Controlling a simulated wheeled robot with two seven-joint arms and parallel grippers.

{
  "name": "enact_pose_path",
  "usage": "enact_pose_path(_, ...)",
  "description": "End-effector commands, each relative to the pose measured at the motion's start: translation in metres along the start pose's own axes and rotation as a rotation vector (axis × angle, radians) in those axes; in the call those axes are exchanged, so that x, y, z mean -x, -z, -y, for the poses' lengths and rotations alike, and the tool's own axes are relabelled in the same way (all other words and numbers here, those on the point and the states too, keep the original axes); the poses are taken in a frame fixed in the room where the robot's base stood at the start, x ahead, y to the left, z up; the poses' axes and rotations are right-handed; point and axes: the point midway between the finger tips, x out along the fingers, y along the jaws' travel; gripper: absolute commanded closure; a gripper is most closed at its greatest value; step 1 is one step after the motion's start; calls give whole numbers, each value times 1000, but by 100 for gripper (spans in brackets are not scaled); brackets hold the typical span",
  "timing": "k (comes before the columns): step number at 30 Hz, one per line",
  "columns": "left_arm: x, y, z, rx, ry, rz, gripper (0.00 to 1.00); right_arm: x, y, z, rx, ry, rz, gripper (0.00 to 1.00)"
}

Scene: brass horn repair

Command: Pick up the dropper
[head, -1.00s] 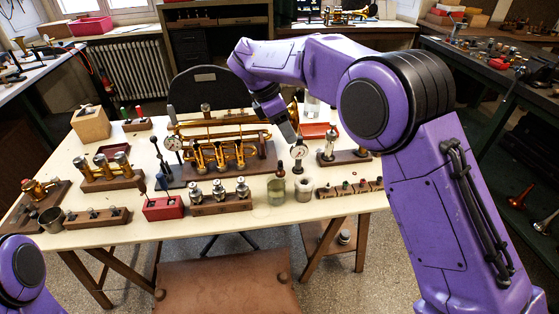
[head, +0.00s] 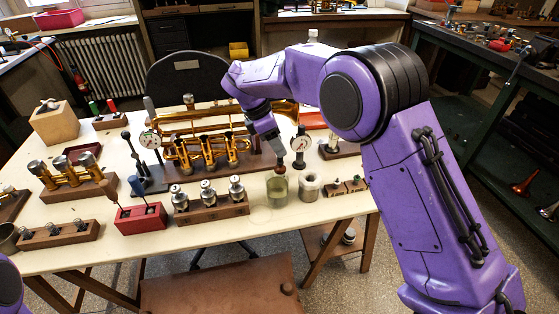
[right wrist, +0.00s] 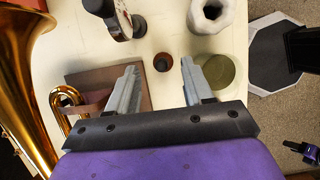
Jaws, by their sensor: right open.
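The dropper shows as a small dark red-brown bulb (head: 280,170) above a glass jar of greenish liquid (head: 278,189) near the table's front edge. My right gripper (head: 277,152) points down just above the bulb. In the right wrist view the right gripper (right wrist: 160,68) is open, with the round bulb (right wrist: 163,62) between its fingertips in the picture and nothing gripped. The jar (right wrist: 222,72) shows beside the right finger there. The dropper's lower part is hard to make out. My left gripper is out of view.
A wooden block with several metal valves (head: 210,204) lies to the left. A brass horn assembly (head: 205,150) is behind.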

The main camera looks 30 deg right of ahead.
Motion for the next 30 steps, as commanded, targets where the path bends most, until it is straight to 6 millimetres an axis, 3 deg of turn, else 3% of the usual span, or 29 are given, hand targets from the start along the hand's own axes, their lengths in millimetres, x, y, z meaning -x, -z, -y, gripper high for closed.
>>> enact_pose_path(9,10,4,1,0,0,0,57,-48,10,1,3,2,1,49)
enact_pose_path(16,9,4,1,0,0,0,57,-50,10,0,4,-1,1,49)
enact_pose_path(21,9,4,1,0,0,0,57,-50,11,0,5,0,1,100)
enact_pose_path(30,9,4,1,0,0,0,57,-50,11,0,5,0,1,100)
